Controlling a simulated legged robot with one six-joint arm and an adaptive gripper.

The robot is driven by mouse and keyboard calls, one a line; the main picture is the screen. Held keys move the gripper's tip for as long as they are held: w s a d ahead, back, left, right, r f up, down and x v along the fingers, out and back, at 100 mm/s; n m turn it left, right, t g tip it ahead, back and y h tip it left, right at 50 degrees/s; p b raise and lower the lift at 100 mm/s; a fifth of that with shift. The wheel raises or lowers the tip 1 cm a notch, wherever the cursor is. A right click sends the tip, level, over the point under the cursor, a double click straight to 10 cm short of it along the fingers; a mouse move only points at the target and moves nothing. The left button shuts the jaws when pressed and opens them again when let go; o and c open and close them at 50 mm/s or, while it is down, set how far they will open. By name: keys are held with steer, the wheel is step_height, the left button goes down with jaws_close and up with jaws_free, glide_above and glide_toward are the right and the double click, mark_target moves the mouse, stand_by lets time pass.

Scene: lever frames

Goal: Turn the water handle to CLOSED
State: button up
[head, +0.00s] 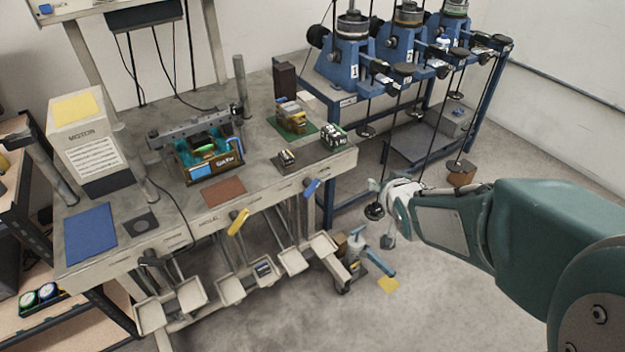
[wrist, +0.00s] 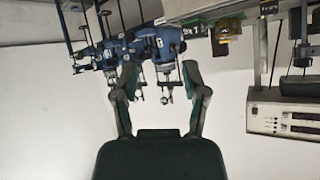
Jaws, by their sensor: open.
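I cannot read any label marking a water handle or a CLOSED position. Several small handles sit along the front edge of the grey bench: a yellow one (head: 238,222), a blue one (head: 312,187) and a dark one (head: 150,258). Which of them is the water handle I cannot tell. My gripper (head: 384,203) is right of the bench, in front of the blue machine stand, apart from these handles. In the wrist view my gripper (wrist: 160,78) has its two fingers spread with nothing held between them.
Blue machines (head: 343,62) stand on a blue frame behind my gripper, with dark rods and discs hanging down. Trays (head: 293,258) hang below the bench edge. A grey pump-like item (head: 356,240) stands on the floor. Open floor lies in front of the bench.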

steer(key=w+a+f+t+y, duration=0.2)
steer(key=w+a+f+y, duration=0.25)
steer(key=f, duration=0.25)
steer(key=m+t+y, duration=0.1)
steer(key=t+y, duration=0.1)
steer(key=y, duration=0.3)
glide_toward(314, 190)
steer(key=shift+h, duration=0.25)
steer(key=x, duration=1.1)
steer(key=shift+s+a, duration=0.1)
jaws_close()
